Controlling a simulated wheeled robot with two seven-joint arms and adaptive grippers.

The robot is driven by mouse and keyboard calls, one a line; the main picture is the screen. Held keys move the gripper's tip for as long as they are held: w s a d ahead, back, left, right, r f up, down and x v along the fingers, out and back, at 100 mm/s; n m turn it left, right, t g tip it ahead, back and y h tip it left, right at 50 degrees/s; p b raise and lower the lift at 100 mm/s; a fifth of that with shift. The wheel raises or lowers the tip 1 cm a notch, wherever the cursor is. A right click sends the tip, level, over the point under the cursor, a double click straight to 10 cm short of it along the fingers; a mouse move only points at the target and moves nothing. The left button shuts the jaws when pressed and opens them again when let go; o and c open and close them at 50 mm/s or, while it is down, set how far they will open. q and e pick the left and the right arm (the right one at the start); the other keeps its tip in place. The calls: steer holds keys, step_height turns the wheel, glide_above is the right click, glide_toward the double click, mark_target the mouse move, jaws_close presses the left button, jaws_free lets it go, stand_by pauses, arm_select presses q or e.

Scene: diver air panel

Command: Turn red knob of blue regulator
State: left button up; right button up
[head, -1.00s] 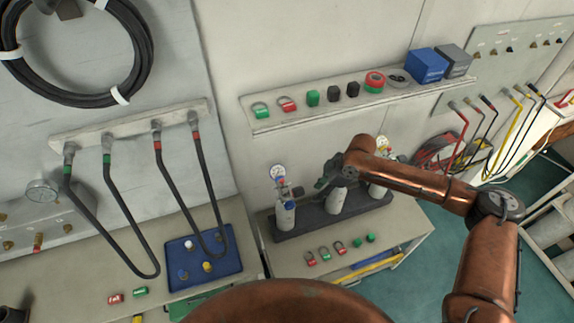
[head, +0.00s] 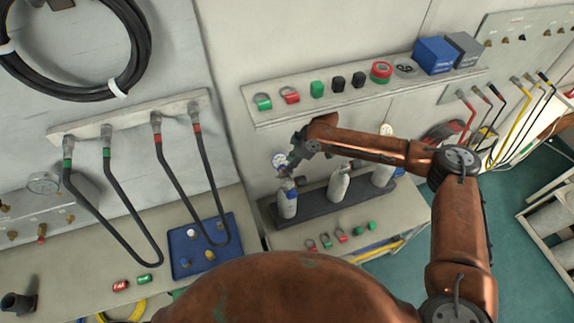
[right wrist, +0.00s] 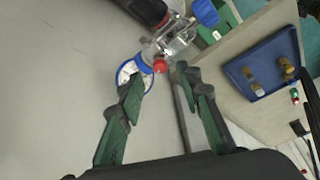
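The blue regulator shows in the right wrist view as a clear and metal body (right wrist: 176,42) with a blue-rimmed gauge (right wrist: 130,72) and a blue handle. Its small red knob (right wrist: 160,66) lies between my right fingertips. In the head view, the blue-rimmed gauge (head: 279,160) sits atop the left grey cylinder (head: 287,204). My right gripper (head: 290,165) is at this regulator; it also shows in the right wrist view (right wrist: 159,77), open, with its green-grey fingers either side of the knob. I cannot tell whether they touch it. The left gripper is out of view.
Two more cylinders (head: 338,186) stand to the right in the same dark rack (head: 312,208). A wall shelf (head: 360,103) with locks and boxes runs above. Padlocks and green pieces lie in front of the rack. A blue tray (head: 188,264) is on the left bench.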

steer(key=shift+p+x, duration=0.3)
steer(key=shift+x, duration=0.75)
steer(key=shift+w+a+f, duration=0.1)
steer(key=shift+a+f, duration=0.05)
steer(key=shift+f, duration=0.3)
steer(key=shift+a, duration=0.1)
steer(key=c, duration=0.5)
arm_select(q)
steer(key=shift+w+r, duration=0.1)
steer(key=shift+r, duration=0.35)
arm_select(e)
jaws_close()
